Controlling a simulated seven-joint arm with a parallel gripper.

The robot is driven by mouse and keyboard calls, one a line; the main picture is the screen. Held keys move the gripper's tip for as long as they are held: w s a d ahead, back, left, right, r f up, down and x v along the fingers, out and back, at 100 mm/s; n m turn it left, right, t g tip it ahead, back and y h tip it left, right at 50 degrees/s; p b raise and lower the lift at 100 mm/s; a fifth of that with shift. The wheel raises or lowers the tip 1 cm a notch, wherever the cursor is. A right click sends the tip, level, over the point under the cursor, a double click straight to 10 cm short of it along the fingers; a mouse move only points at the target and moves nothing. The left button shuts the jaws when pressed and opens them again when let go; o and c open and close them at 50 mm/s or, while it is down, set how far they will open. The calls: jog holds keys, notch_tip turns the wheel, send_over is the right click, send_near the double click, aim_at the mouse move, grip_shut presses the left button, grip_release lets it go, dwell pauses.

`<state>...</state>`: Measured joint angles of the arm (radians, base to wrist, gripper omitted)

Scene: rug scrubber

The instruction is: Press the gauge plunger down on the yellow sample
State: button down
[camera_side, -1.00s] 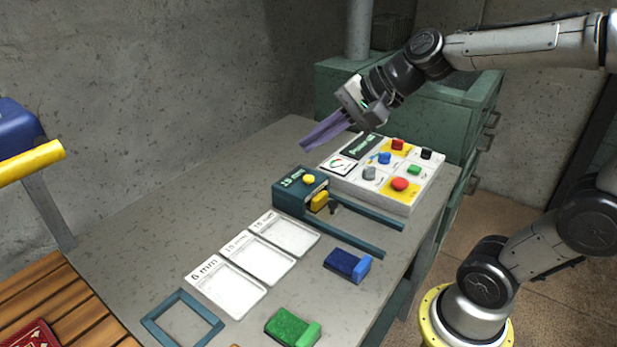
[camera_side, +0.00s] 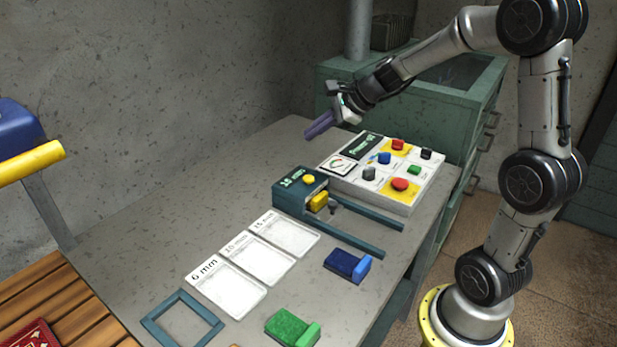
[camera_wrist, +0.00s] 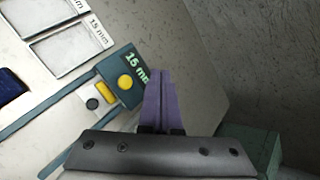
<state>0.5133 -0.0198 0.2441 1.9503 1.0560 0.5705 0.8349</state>
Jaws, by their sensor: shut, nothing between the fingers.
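The gauge (camera_side: 291,197) is a dark teal block with a display and a round yellow plunger button (camera_side: 309,179) on top. The yellow sample (camera_side: 319,201) sits at the gauge's side, between its two rails. In the wrist view the plunger (camera_wrist: 125,82) and the yellow sample (camera_wrist: 106,93) lie left of the fingers. My gripper (camera_side: 308,134) has purple fingers and is shut and empty. It is in the air behind and above the gauge, clear of the plunger. The fingers also show in the wrist view (camera_wrist: 159,90), with their tips near the gauge's edge in the picture.
A white control panel (camera_side: 428,186) with coloured buttons stands right of the gauge. Three labelled white trays (camera_side: 238,288), a blue block (camera_side: 342,262), a green block (camera_side: 288,326) and an empty teal frame (camera_side: 151,328) are toward the front. The table's back left is clear.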

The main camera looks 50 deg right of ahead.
aim_at(311, 177)
jog(key=shift+f, duration=4.4)
jog(key=shift+f, duration=0.15)
jog(key=shift+f, duration=0.25)
jog(key=shift+f, duration=0.45)
jog(key=shift+s+f, duration=0.25)
jog(key=shift+f, duration=0.45)
jog(key=shift+a+r, duration=0.1)
jog(key=shift+r, duration=1.15)
jog(key=shift+w+r, duration=0.1)
